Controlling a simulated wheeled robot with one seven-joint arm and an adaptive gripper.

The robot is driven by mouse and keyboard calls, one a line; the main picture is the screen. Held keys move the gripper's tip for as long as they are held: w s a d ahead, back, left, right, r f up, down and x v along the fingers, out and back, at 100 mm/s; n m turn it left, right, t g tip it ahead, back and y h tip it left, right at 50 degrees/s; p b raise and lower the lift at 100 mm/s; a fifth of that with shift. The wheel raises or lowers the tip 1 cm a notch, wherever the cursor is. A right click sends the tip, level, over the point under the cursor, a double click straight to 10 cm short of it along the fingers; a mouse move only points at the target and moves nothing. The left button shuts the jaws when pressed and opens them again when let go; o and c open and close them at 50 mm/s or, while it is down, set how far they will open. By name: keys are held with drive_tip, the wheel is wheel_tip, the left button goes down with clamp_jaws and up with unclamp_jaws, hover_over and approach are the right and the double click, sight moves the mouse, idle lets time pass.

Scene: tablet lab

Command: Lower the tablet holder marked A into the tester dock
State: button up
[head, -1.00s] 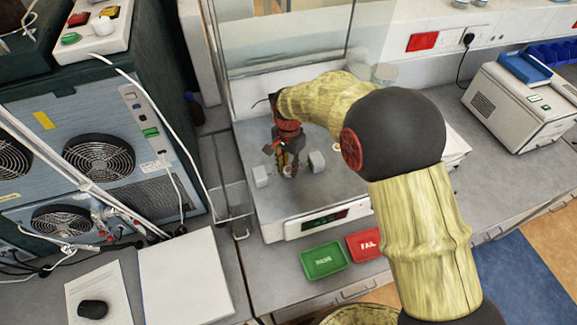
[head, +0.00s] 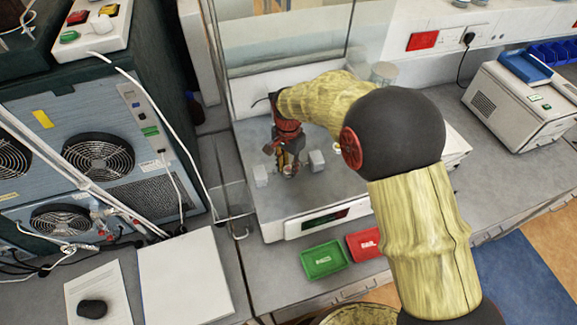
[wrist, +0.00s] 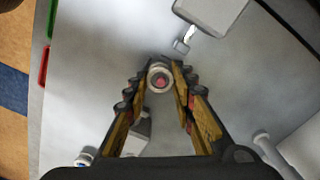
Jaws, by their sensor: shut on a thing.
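My gripper (head: 289,166) points down over the grey top of a white bench instrument (head: 290,205). In the wrist view, its two fingers (wrist: 163,66) are shut on a small round pale-rimmed piece with a reddish centre (wrist: 160,78), which I take for the tablet holder. No letter A is legible on it. Two light grey blocks stand on the instrument, one left (head: 260,176) and one right (head: 316,160) of my gripper. I cannot tell which part is the tester dock, or whether the holder touches the surface below.
A green tray (head: 324,260) and a red tray (head: 363,244) lie in front of the instrument. A clear panel (head: 290,45) stands behind it. A dark cabinet with fans (head: 100,155) is at left. A white device (head: 525,105) stands on the right bench.

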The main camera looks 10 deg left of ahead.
drive_tip(key=o, duration=1)
drive_tip(key=shift+r, duration=0.1)
wheel_tip(320, 180, up, 12)
drive_tip(key=shift+f, duration=0.1)
idle(0.5)
